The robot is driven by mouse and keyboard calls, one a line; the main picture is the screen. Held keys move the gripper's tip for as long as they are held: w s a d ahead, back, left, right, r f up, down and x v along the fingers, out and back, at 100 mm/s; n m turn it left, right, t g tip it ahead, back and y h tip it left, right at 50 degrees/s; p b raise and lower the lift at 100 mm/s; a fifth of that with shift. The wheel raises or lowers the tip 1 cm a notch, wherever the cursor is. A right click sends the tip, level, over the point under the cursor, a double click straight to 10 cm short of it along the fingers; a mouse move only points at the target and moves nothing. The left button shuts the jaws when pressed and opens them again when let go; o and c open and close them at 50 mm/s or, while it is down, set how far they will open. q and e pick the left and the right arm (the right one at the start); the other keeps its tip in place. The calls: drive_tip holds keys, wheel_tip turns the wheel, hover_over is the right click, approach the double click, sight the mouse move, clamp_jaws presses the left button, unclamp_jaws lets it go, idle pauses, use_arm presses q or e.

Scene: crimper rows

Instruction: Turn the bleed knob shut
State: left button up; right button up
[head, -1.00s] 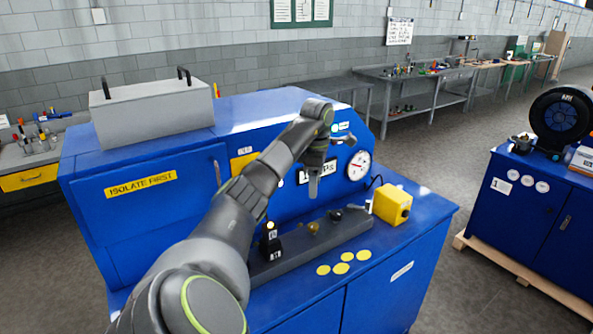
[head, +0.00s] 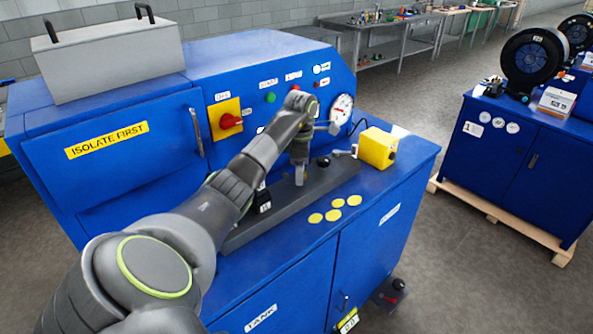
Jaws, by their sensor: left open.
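My left gripper (head: 299,179) points straight down over the dark manifold bar (head: 240,232) on the blue cabinet's top. It is open, and its fingertips are low over the bar. The brass knob on the bar is hidden at the fingertips, so I cannot tell whether they touch it or stand around it. A black knob (head: 323,161) and a small lever (head: 346,151) show to its right. A black labelled block (head: 263,201) stands to its left, partly behind my arm. I cannot read which fitting is marked bleed. My right gripper is out of view.
A yellow box (head: 378,148) stands at the bar's right end. Several yellow discs (head: 334,215) lie in front of the bar. The panel behind carries a pressure gauge (head: 342,107) and a red rotary switch (head: 230,121). A grey lidded box (head: 110,63) sits at left.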

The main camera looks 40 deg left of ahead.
use_arm(q)
drive_tip(key=shift+d, duration=0.1)
drive_tip(key=shift+c, duration=0.3)
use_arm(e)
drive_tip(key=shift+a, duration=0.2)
use_arm(q)
drive_tip(key=c, duration=0.9)
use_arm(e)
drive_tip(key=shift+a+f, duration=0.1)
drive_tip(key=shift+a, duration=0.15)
